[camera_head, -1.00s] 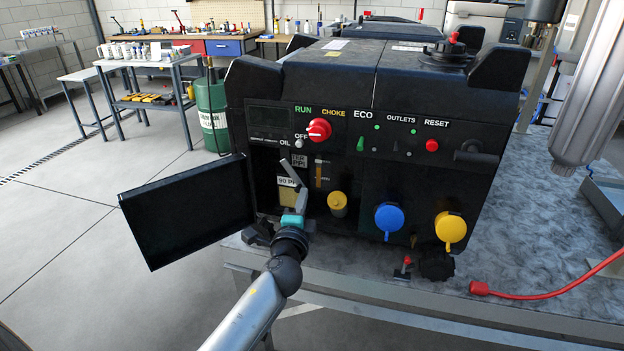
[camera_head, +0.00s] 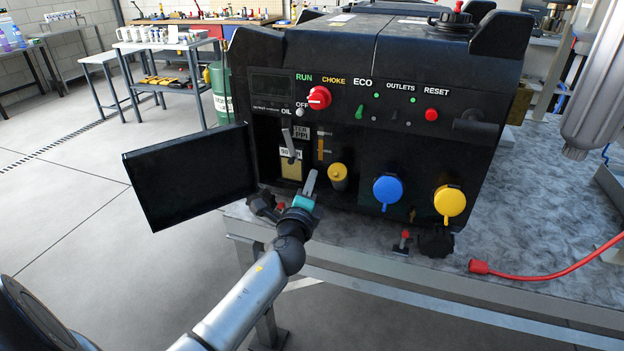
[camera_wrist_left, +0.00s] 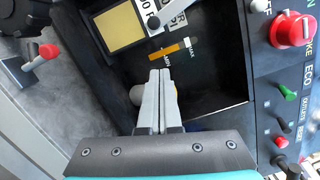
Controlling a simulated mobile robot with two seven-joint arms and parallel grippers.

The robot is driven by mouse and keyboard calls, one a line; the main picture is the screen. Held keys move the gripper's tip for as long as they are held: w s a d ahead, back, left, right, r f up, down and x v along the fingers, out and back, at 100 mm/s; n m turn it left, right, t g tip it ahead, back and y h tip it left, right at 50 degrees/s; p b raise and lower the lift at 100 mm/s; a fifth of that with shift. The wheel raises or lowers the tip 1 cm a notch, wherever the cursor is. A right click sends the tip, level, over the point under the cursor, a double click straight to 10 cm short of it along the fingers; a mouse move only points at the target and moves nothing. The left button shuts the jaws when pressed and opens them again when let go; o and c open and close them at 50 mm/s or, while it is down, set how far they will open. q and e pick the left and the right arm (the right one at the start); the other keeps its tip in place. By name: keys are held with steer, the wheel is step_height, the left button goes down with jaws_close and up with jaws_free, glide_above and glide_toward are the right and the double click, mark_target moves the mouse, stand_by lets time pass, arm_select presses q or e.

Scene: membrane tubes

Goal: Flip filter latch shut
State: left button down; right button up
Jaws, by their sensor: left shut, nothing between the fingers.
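A black machine (camera_head: 470,95) stands on the bench, its side door (camera_head: 190,178) swung open to the left. Inside the opening is a yellowish filter (camera_head: 291,171) with a white "90 PPI" label. A grey latch lever (camera_head: 290,143) stands nearly upright, slightly tilted, in front of the label. My right gripper is not in view.
A yellow cap (camera_head: 338,177) sits just right of my left fingers. Blue (camera_head: 388,190) and yellow (camera_head: 450,202) outlet covers are farther right. A red selector knob (camera_head: 319,97) is above. A red cable (camera_head: 545,275) lies on the bench.

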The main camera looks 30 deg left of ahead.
arm_select(q)
steer(key=v, duration=0.9)
steer(key=shift+s, duration=0.35)
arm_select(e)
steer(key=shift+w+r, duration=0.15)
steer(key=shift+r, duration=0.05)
arm_select(q)
steer(key=shift+a, duration=0.1)
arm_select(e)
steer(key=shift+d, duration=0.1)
